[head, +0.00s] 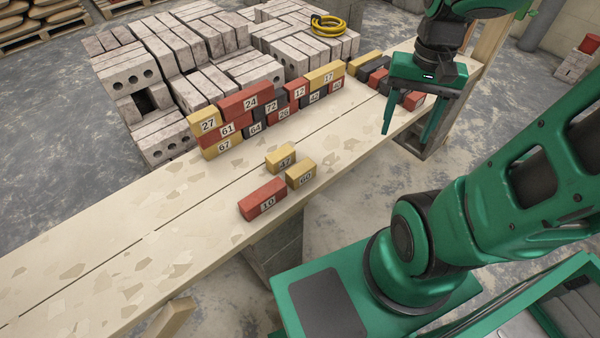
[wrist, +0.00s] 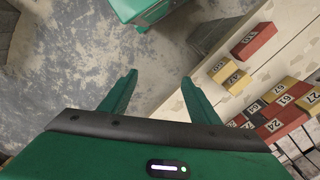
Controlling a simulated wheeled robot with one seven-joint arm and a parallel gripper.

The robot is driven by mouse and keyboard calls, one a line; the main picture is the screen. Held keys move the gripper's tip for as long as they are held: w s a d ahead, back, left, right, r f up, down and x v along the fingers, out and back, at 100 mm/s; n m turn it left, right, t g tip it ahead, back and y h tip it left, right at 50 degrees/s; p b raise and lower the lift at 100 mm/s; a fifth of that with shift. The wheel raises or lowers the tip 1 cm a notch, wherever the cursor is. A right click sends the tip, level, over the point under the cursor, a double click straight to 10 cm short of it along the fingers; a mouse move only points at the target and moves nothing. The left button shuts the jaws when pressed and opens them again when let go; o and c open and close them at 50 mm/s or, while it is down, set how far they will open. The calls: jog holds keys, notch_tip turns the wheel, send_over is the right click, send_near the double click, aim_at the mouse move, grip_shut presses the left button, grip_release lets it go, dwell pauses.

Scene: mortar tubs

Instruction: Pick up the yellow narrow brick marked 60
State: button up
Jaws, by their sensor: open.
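The yellow narrow brick marked 60 (head: 300,170) lies on the wooden plank bench (head: 130,255), near its front edge. A yellow brick marked 47 (head: 280,156) lies just behind it, and a red brick marked 10 (head: 262,200) lies to its left. In the wrist view the brick marked 60 (wrist: 219,70) is right of the fingers, outside the space between them. My gripper (head: 406,137) is open and empty, in the air well to the right of these bricks. Its fingers also show in the wrist view (wrist: 159,77).
A stacked wall of red, yellow and dark numbered bricks (head: 240,105) stands along the bench behind the loose ones. Pale blocks (head: 190,60) with a yellow coil (head: 327,24) are stacked beyond. The left part of the bench is clear.

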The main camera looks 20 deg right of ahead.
jog(key=w+a+f+m+y, duration=0.1)
jog(key=w+a+f+m, duration=0.25)
jog(key=w+f, duration=0.5)
jog(key=m+g+y, duration=0.1)
jog(key=m+y, duration=0.2)
send_near(301, 167)
jog(key=x, duration=1)
jog(key=shift+a+f, duration=0.1)
jog(key=shift+f, duration=0.3)
grip_shut()
